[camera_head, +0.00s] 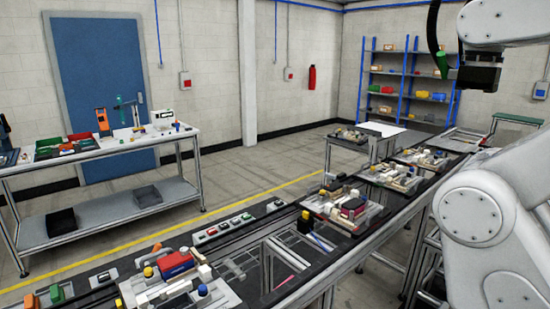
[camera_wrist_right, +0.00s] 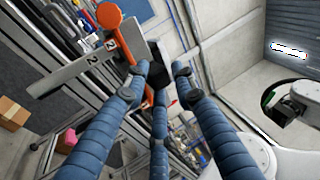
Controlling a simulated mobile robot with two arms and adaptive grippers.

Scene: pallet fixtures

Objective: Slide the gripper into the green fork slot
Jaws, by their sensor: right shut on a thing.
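My right gripper (camera_wrist_right: 161,74) has blue ribbed fingers with dark tips in the right wrist view. It is shut on an orange tool (camera_wrist_right: 127,47) with a round orange end and grey plates marked "2". The tool's orange bar runs down between the fingers, and the fingers hide part of it. I cannot pick out the green fork slot for certain. In the head view, a green upright stand (camera_head: 122,112) is on the left table, and a green block (camera_head: 57,293) is at the lower left. My left gripper is not in view.
The left table (camera_head: 100,152) carries several tools and bins. A long line of pallets with fixtures (camera_head: 175,285) runs from the lower left to the right. A blue shelf rack (camera_head: 404,75) stands at the back. The floor between is clear.

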